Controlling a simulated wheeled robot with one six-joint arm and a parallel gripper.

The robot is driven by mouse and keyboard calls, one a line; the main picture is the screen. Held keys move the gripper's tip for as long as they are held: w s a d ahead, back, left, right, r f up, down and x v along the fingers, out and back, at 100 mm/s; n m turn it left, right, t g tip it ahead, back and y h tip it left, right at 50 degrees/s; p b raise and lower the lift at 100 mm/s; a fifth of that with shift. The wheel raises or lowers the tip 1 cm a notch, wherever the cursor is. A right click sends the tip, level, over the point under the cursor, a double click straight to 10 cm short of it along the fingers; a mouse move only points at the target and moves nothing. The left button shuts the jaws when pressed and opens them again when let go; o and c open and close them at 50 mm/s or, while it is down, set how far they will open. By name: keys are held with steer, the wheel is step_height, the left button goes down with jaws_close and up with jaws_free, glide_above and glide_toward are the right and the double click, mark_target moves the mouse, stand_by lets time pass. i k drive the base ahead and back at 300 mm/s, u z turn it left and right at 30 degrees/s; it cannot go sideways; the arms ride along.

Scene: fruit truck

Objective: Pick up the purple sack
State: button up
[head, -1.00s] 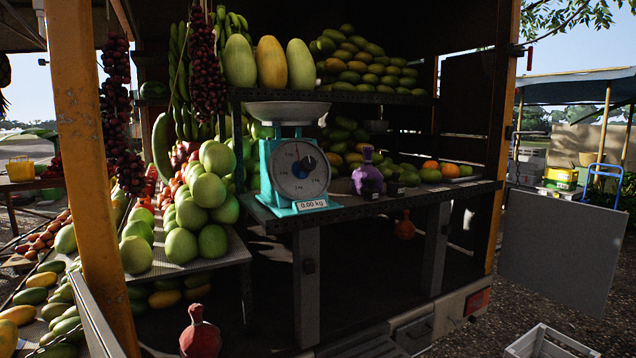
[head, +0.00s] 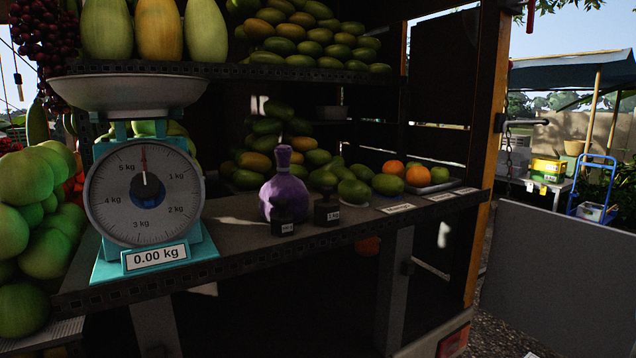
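The purple sack (head: 285,188) stands upright on the truck's shelf (head: 245,258), right of the scale (head: 146,195). It has a round body and a narrow tied neck. A small black weight (head: 283,221) stands in front of its lower part and hides a little of it. The teal scale has an empty-looking metal pan and reads 0.00 kg. My gripper is not in view.
Another black weight (head: 327,210) stands right of the sack. Mangoes (head: 354,192) and oranges (head: 393,168) lie behind and to the right. An upper shelf (head: 240,70) with fruit hangs above. A grey panel (head: 545,270) stands at the right.

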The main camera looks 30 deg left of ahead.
mark_target(285, 185)
steer(key=i, duration=1.3)
steer(key=u, duration=3.15)
